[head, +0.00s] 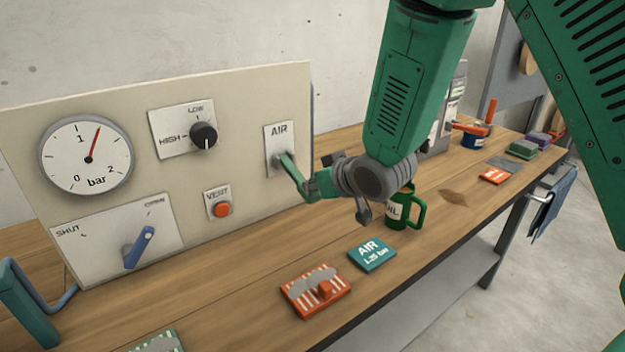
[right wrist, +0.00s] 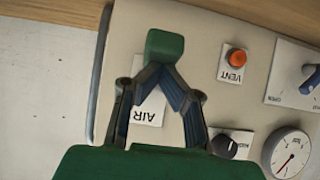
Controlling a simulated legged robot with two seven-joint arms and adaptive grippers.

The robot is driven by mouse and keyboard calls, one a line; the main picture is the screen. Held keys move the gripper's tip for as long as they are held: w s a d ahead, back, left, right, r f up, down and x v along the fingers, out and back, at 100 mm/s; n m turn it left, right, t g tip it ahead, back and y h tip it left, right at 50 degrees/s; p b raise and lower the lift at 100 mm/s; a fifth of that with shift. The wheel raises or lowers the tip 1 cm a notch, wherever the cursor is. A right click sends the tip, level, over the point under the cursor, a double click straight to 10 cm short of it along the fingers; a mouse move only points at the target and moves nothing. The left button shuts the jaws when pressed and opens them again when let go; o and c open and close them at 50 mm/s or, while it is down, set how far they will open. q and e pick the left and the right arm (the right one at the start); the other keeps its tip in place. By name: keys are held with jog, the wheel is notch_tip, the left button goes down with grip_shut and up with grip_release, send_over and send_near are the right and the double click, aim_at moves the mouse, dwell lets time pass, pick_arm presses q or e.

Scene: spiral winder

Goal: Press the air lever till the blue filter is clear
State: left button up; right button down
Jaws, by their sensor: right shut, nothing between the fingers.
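The green air lever (head: 291,176) sticks out from the AIR plate on the beige panel. Its green block end (right wrist: 165,45) shows in the right wrist view. My right gripper (right wrist: 163,72) is shut and empty, with its fingertips up against that block or very close; contact is hard to tell. In the head view my right gripper (head: 345,178) is at the lever's end. The pressure gauge (head: 86,156) has its red needle a little past 1 bar. I cannot make out a blue filter in either view. My left gripper is not in view.
The panel also has a black HIGH/LOW knob (head: 204,135), an orange VENT button (head: 222,209) and a blue-handled valve (head: 139,247). On the bench are a teal AIR card (head: 371,254), an orange striped block (head: 315,291) and a green mug (head: 417,213) behind my gripper.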

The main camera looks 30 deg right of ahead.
jog(key=shift+s+a+f, duration=0.2)
jog(key=shift+f, duration=0.15)
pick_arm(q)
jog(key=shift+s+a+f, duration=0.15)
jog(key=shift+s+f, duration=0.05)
pick_arm(e)
jog(key=shift+f, duration=0.4)
jog(key=shift+s+f, duration=0.2)
jog(key=shift+f, duration=0.05)
dwell(0.8)
dwell(2.9)
